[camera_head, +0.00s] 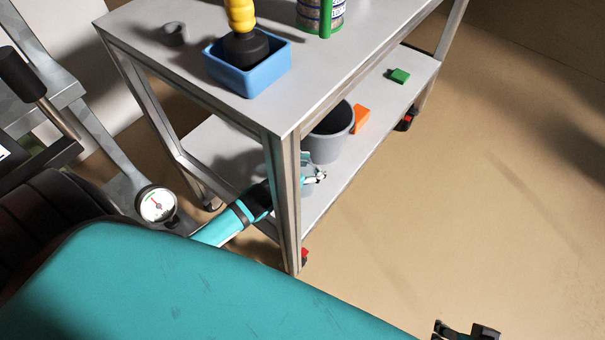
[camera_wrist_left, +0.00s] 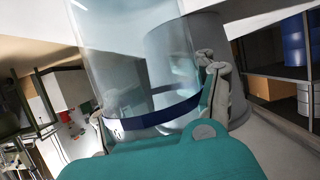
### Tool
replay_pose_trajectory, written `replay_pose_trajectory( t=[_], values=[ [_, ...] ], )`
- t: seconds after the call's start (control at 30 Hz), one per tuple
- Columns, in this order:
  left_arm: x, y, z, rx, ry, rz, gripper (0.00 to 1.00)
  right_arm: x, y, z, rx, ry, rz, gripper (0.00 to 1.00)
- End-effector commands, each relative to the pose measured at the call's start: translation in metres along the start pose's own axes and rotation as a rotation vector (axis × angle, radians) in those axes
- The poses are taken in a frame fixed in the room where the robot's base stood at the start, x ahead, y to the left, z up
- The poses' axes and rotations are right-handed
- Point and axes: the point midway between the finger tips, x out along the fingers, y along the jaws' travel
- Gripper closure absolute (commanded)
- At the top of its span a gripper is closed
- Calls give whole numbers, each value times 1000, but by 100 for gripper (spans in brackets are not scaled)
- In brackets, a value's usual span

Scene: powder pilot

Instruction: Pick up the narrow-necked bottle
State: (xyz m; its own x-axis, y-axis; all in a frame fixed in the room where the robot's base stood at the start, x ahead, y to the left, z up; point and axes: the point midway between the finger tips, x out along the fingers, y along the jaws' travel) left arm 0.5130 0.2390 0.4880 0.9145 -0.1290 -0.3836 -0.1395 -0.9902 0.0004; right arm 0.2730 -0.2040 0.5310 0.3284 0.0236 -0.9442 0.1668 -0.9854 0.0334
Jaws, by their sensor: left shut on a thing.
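A clear, pale bluish bottle with a dark blue band fills the middle of the left wrist view (camera_wrist_left: 135,55). Its top runs out of that frame, so I cannot see a neck. My left gripper (camera_wrist_left: 160,112) is shut on it, with one finger on each side. In the head view the left gripper (camera_head: 318,174) reaches behind the cart's front leg to the lower shelf. The bottle (camera_head: 308,187) shows only in part there. A dark piece at the bottom right edge appears to be my right gripper (camera_head: 466,331); its fingers are not clear.
A grey bucket (camera_head: 328,142) stands close behind the bottle on the cart's lower shelf (camera_head: 385,105). The top shelf holds a blue bin (camera_head: 268,82). Open floor is to the right.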

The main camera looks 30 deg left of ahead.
Motion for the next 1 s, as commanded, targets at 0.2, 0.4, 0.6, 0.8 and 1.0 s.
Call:
replay_pose_trajectory(
  t=[0.2, 0.4, 0.6, 0.8, 1.0],
  values=[
    [0, 0, -1, 0, 2, 0, 91, 0, 0, 0, 0, 0, 0, 49],
    [-2, 0, -6, 0, 2, 0, 92, -3, 0, -1, 0, -3, 0, 49],
    [-9, -12, -10, 3, -2, -3, 93, -10, 1, 2, 1, -28, 1, 49],
    [-21, -40, -14, 3, 3, 0, 94, -20, 1, -2, 2, -23, 1, 49],
    [-37, -38, -54, 1, 3, -1, 94, 17, 0, 0, 2, -50, -3, 49]
  ],
)
